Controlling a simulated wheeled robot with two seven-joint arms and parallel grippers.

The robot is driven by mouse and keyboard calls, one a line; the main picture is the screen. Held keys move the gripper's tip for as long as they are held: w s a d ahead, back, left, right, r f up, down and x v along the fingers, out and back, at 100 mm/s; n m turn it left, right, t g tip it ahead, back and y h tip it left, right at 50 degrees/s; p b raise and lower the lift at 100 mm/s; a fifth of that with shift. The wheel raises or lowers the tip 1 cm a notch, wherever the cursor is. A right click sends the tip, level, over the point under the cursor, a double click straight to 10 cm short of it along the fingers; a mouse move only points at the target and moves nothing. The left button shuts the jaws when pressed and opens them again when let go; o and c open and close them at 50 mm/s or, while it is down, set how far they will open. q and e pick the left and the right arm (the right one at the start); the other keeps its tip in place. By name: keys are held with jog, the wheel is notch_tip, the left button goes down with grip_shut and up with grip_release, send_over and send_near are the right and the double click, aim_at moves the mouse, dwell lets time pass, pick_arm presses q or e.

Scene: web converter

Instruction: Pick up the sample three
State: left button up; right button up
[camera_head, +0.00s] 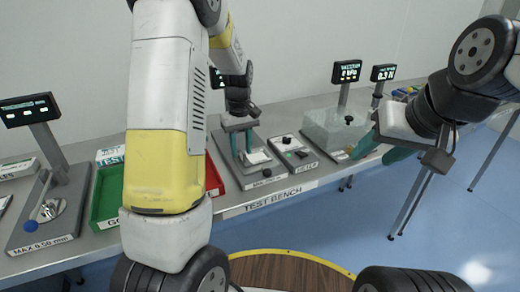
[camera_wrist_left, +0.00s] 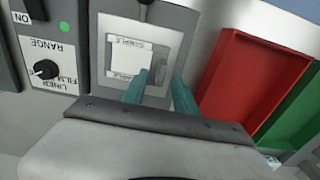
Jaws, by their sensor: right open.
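A white square (camera_wrist_left: 128,58) lies on a grey bench device in the left wrist view. Lettering that seems to read "SAMPLE" runs along it, and I cannot tell whether it is sample three. It also shows in the head view (camera_head: 258,157) on the device's plate. My left gripper (camera_head: 243,158) points down over this device with its teal fingers apart. My right gripper (camera_head: 380,150) is open and empty by the bench's right front edge.
A red tray (camera_wrist_left: 250,75) and a green tray (camera_head: 107,195) sit left of the device in the head view. A small box with knobs (camera_head: 295,152) and a clear-covered station (camera_head: 325,128) stand to its right. A display stand (camera_head: 48,140) is at far left.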

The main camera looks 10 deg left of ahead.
pick_arm(q)
jog(key=shift+f, duration=0.7)
grip_shut()
jog(key=shift+r, duration=0.2)
